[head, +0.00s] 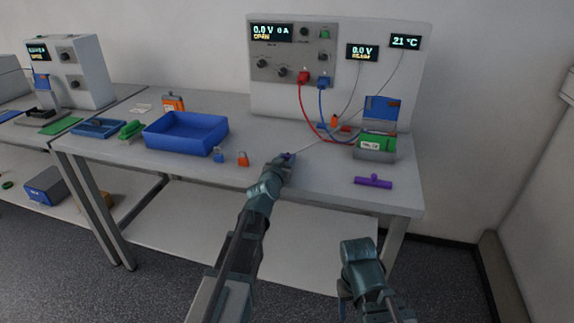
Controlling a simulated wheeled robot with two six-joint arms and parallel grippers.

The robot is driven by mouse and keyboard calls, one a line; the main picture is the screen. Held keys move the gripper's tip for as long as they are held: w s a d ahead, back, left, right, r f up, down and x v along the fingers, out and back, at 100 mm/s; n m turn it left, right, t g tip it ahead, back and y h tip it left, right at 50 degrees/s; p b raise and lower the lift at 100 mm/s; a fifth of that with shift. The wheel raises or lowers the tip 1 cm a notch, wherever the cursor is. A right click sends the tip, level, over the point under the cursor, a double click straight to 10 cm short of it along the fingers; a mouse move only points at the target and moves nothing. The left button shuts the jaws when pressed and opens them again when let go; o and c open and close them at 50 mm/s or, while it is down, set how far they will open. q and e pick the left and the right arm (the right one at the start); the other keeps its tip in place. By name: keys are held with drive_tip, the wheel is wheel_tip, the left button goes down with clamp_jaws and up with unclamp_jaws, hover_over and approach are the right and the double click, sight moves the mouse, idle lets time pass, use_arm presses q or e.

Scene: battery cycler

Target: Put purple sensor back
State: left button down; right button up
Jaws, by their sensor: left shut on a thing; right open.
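My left gripper (284,162) is shut on the purple sensor (288,155) over the front middle of the table. Only a small purple part shows past the fingers. A thin grey cable runs from the sensor up to the 21 °C display (405,41). A purple holder-like piece (373,181) lies on the table near the front right, apart from both grippers. My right gripper (350,280) is open, low in front of the table's right part; its fingertips are mostly hidden.
A green cell fixture with an open blue lid (376,147) stands at the right, with red and blue leads from the cycler (293,55). A blue bin (187,132) and small orange and blue blocks (243,159) are left. Table between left gripper and purple piece is clear.

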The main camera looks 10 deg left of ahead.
use_arm(q)
drive_tip(key=shift+r, duration=0.1)
drive_tip(key=shift+f, duration=0.25)
drive_tip(key=c, duration=0.5)
unclamp_jaws()
drive_tip(key=shift+r, duration=0.1)
drive_tip(key=shift+c, duration=0.2)
